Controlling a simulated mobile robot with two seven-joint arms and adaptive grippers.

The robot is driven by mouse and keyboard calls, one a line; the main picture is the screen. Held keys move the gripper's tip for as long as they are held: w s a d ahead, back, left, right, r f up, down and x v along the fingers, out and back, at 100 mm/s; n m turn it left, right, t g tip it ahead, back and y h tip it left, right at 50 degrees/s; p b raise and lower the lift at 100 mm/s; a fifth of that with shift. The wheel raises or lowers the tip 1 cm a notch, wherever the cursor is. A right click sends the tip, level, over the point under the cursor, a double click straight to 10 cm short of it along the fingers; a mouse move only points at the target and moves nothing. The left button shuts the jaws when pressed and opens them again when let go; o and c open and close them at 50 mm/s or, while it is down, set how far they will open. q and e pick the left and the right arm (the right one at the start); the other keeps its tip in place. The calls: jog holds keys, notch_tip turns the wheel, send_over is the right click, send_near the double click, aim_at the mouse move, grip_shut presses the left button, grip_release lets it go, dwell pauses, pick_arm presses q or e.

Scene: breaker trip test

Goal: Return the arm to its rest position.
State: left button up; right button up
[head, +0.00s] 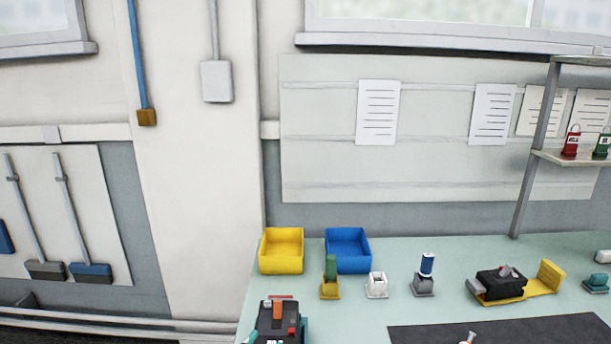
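Neither of my arms nor grippers shows in the head view. The bench (400,252) has a pale green top. A dark device (278,318) with an orange lever and red buttons stands at its front left, cut off by the bottom edge. A black breaker-like block (500,283) sits on a yellow base at the right. A green cylinder stands in a yellow holder (330,290), and a blue-and-white cylinder (427,265) stands in a grey holder. A white holder (376,287) stands between them.
A yellow bin (281,252) and a blue bin (347,252) stand at the back left. A dark mat (540,332) lies at the front, with a small pale object (468,338) at its edge. A shelf post (535,160) rises at the right; red and green padlocks sit on the shelf.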

pick_arm(q)
jog(key=s+a+f+n+g+y, duration=0.2)
jog(key=s+a+f+n+g, duration=0.35)
jog(key=s+f, duration=0.55)
jog(key=s+a+f+n+g+y, duration=0.1)
jog(key=s+a+f+n+g, duration=0.5)
jog(key=s+f, duration=0.5)
jog(key=s+f+m+g, duration=0.1)
jog(key=s+f, duration=0.1)
jog(key=f, duration=0.9)
jog(key=s+f+m+g, duration=0.1)
jog(key=s+f, duration=0.1)
jog(key=f, duration=1)
jog(key=s+a+f, duration=0.3)
jog(key=s+f, duration=0.9)
jog(key=s, duration=0.2)
jog(key=shift+s+f+g+y, duration=0.2)
jog(key=shift+s+g+y, duration=0.1)
jog(key=shift+s+g, duration=0.05)
